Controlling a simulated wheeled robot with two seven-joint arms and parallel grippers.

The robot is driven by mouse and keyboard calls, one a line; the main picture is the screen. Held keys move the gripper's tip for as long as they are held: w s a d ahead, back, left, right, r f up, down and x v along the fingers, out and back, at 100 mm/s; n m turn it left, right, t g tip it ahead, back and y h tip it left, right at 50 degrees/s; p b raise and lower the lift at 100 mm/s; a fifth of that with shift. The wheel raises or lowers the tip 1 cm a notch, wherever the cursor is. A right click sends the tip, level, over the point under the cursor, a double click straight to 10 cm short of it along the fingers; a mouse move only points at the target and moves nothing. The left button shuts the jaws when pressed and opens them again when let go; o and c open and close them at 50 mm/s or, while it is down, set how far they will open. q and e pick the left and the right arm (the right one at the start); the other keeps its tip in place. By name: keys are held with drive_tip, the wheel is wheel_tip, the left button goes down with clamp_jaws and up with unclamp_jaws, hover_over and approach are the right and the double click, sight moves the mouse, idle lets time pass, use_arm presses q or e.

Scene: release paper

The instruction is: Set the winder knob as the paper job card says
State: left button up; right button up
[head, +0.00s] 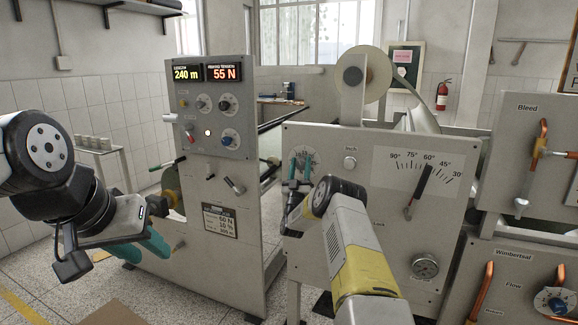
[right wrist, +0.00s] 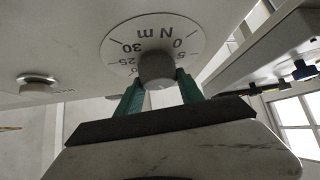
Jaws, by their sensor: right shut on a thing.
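A grey knob (right wrist: 157,70) sits on a round white dial (right wrist: 118,42) marked N m, with 0, 25 and 30 legible. My right gripper (right wrist: 160,88) has its green fingers on both sides of this knob and is shut on it. In the head view my right gripper (head: 298,180) is at the same dial (head: 304,154) on the grey panel, partly covering it. A framed card (head: 220,219) hangs on the left cabinet; its small print is hard to read. My left gripper (head: 139,249) is open and empty, in front of the left cabinet.
The left cabinet (head: 210,180) has displays (head: 207,73) reading 240 m and 55 N above several knobs. Copper-piped units (head: 525,150) stand at right.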

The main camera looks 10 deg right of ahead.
drive_tip(key=shift+f+m+g+h, duration=0.1)
drive_tip(key=shift+m+g+h, duration=1.3)
drive_tip(key=shift+m+h, duration=1)
drive_tip(key=shift+f+m+g+h, duration=0.1)
drive_tip(key=shift+m+g+h, duration=1.55)
drive_tip(key=shift+m, duration=1.15)
drive_tip(key=shift+d+r+m+h, duration=0.1)
drive_tip(key=shift+m+h, duration=0.2)
drive_tip(key=shift+h, duration=0.15)
drive_tip(key=o, duration=1.4)
drive_tip(key=shift+s, duration=0.1)
drive_tip(key=v, duration=0.7)
drive_tip(key=shift+s+f, duration=0.15)
drive_tip(key=shift+f, duration=0.15)
drive_tip(key=shift+a, duration=0.3)
